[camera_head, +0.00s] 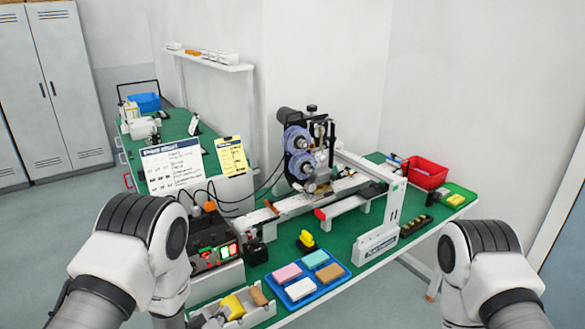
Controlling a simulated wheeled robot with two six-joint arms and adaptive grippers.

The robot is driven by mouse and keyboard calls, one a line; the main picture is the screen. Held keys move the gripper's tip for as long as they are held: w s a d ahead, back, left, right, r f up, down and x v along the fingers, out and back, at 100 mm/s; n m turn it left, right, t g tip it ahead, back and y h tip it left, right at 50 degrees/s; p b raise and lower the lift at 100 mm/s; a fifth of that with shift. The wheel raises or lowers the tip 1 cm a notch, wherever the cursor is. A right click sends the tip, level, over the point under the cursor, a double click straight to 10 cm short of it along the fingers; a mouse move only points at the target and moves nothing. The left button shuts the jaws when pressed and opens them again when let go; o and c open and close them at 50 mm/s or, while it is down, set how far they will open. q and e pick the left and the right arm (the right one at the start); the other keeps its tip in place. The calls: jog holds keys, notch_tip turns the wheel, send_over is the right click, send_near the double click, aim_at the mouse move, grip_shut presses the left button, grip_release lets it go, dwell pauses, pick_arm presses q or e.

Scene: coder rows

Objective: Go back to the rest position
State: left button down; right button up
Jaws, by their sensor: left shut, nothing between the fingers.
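My left arm (135,240) comes in from the bottom left, its large white and dark joint in front of the bench's left part. My left gripper is shut with nothing held; its fingers are hard to make out against the arm and the bench edge. My right arm (487,265) comes in at the bottom right, beside the bench. The right gripper is not in view. Both arms look bent at the joint, one on each side of the bench.
The green-topped bench holds a coder machine (305,150), a control box (215,240), a blue tray (322,289) with coloured blocks, a yellow-black item (307,241) and a red bin (425,173). A white tray (258,314) stands at the front. Floor is clear between bench and lockers (55,90).

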pick_arm(q)
jog(key=s+a+f+n+g+y+b, duration=0.1)
jog(key=s+a+f+g, duration=0.15)
jog(key=f, duration=0.35)
jog(key=s+a+f+g+y+b, duration=0.1)
jog(key=s+a+f, duration=0.1)
jog(key=s+f, duration=0.25)
jog(key=s+a+f+m+g, duration=0.1)
jog(key=s+f+g, duration=0.1)
jog(key=s, duration=0.6)
jog(key=s+a+f+m+g+b, duration=0.1)
jog(key=s+g, duration=0.3)
jog(key=s, duration=0.4)
jog(key=s+a+f+m+g, duration=0.1)
jog(key=s+f+m+g, duration=0.2)
jog(key=s, duration=0.6)
jog(key=shift+a+g+y+b, duration=0.25)
jog(key=shift+g+y+b, duration=0.05)
jog(key=shift+g, duration=0.05)
pick_arm(e)
jog(key=f, duration=0.2)
jog(key=w+f, duration=0.1)
jog(key=f, duration=0.1)
jog(key=shift+d+f, duration=0.1)
jog(key=shift+f, duration=0.15)
pick_arm(q)
jog(key=shift+f, duration=0.15)
pick_arm(e)
jog(key=shift+w, duration=0.1)
